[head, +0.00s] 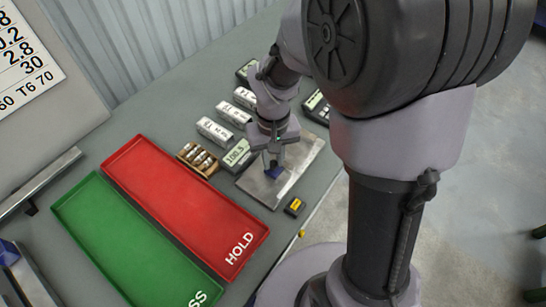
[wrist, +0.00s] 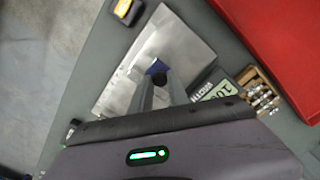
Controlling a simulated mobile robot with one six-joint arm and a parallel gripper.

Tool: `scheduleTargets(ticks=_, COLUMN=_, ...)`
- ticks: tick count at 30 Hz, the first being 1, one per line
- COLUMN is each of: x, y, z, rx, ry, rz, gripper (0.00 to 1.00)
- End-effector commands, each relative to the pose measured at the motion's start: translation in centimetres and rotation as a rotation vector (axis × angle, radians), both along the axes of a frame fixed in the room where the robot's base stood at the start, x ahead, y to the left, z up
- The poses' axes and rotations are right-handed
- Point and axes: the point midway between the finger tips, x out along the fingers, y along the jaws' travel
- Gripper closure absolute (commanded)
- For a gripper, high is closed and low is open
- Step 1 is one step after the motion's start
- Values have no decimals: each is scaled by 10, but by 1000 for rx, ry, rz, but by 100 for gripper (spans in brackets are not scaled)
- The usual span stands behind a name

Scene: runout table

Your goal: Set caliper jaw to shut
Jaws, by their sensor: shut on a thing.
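A flat silver metal plate (head: 292,182) lies on the grey bench, and it also shows in the wrist view (wrist: 185,45). A small blue piece (head: 273,173) sits on or just above it; I take it for the caliper's moving jaw, but its shape is mostly hidden. My gripper (head: 272,160) points down over the plate with its fingers shut on the blue piece. In the wrist view the fingertips (wrist: 160,77) meet around the blue piece (wrist: 156,68). A grey-green display block reading about 100 (head: 238,154) stands beside the plate.
A wooden holder of metal cylinders (head: 198,159) and white boxes (head: 215,131) stand left of the plate. A red HOLD tray (head: 180,200) and a green tray (head: 115,235) fill the bench's left. A yellow-black item (head: 293,207) lies near the bench edge.

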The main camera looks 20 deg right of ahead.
Motion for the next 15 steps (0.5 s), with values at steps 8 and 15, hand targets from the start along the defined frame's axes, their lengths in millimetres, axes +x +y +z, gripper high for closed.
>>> scheduleTargets(ticks=8, x=0, y=0, z=0, rx=0, ry=-1, rz=0, gripper=100)
scheduleTargets(ticks=15, x=10, y=-13, z=2, rx=0, ry=0, rz=-3, gripper=100)
